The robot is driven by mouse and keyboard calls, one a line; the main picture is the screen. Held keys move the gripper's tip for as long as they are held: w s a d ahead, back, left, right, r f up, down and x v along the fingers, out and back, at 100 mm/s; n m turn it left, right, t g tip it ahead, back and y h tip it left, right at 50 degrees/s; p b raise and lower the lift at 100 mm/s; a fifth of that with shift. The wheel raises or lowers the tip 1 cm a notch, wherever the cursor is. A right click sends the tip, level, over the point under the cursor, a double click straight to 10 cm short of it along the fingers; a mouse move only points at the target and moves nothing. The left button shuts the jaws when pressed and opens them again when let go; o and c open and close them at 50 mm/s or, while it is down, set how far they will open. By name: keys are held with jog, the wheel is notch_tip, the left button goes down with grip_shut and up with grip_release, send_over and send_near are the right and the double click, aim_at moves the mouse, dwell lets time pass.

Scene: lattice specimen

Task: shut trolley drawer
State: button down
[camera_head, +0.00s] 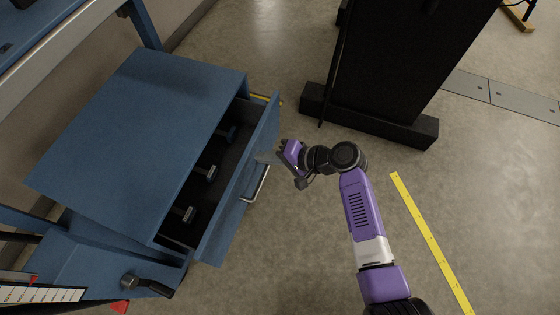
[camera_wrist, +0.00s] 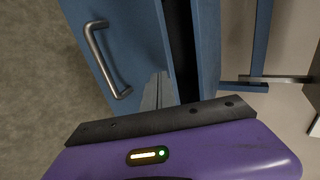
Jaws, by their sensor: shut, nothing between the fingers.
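The blue trolley (camera_head: 140,110) stands at the left in the head view. Its drawer (camera_head: 222,215) is partly open toward the right, with a dark interior and a silver bar handle (camera_head: 257,184) on its front. In the wrist view, the drawer front (camera_wrist: 135,35), the handle (camera_wrist: 100,62) and a dark gap behind the front show. My gripper (camera_head: 264,157) is shut and empty, beside the drawer front and above the handle in the picture. Its fingertips show in the wrist view (camera_wrist: 158,88) against the front's edge; I cannot tell whether they touch.
Several grey tools (camera_head: 206,173) lie inside the drawer. A large black stand (camera_head: 400,60) with a wide foot is behind my arm. A yellow floor strip (camera_head: 430,240) lies at the right.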

jog(key=shift+w+a, duration=0.3)
jog(key=shift+a, duration=0.55)
jog(key=w+a+b, duration=0.3)
jog(key=w+a, duration=0.1)
jog(key=a, duration=0.8)
jog(key=shift+w, duration=0.15)
jog(key=shift+a+r, duration=0.1)
